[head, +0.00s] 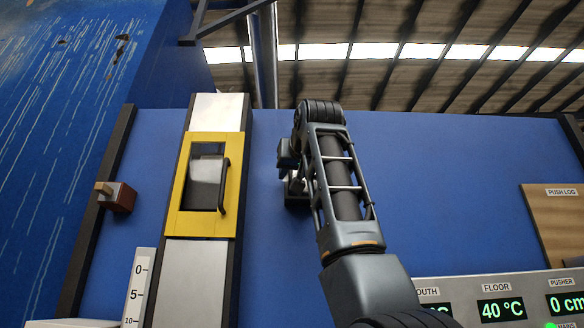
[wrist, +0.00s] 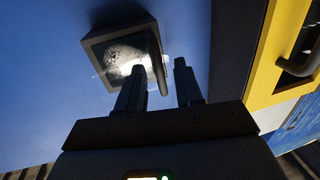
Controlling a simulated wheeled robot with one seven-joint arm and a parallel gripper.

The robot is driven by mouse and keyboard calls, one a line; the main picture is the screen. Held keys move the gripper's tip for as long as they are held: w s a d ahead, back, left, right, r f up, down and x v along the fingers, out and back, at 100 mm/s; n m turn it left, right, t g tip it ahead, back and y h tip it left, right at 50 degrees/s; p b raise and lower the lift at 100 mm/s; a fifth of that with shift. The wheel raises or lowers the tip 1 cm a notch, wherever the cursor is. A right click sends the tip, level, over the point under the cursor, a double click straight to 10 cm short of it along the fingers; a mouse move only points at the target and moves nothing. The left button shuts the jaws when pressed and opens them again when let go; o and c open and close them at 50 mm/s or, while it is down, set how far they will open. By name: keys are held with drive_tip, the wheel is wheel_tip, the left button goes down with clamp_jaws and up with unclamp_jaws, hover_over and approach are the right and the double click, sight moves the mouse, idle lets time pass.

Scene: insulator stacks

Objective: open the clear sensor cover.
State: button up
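The clear sensor cover (wrist: 122,55) appears in the wrist view as a glassy pane with a bright glare, in a dark square frame on the blue wall. A dark bar runs along its right edge. My gripper (wrist: 160,78) is open, its two dark fingers apart, pointing at that edge. The bar's lower end shows between the fingertips; I cannot tell whether they touch it. The cover looks shut. In the head view my gripper (head: 291,165) is near the wall, in front of a dark box (head: 297,200), partly hidden by my arm.
A yellow-framed hatch (head: 184,210) with a dark window and black handle (head: 224,186) stands left of my gripper. Its yellow frame fills the wrist view's right side (wrist: 266,85). A small red-brown box (head: 121,199) is farther left. Readout displays (head: 502,309) sit lower right.

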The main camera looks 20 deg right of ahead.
drive_tip(key=shift+w, duration=0.25)
clamp_jaws()
idle(1.4)
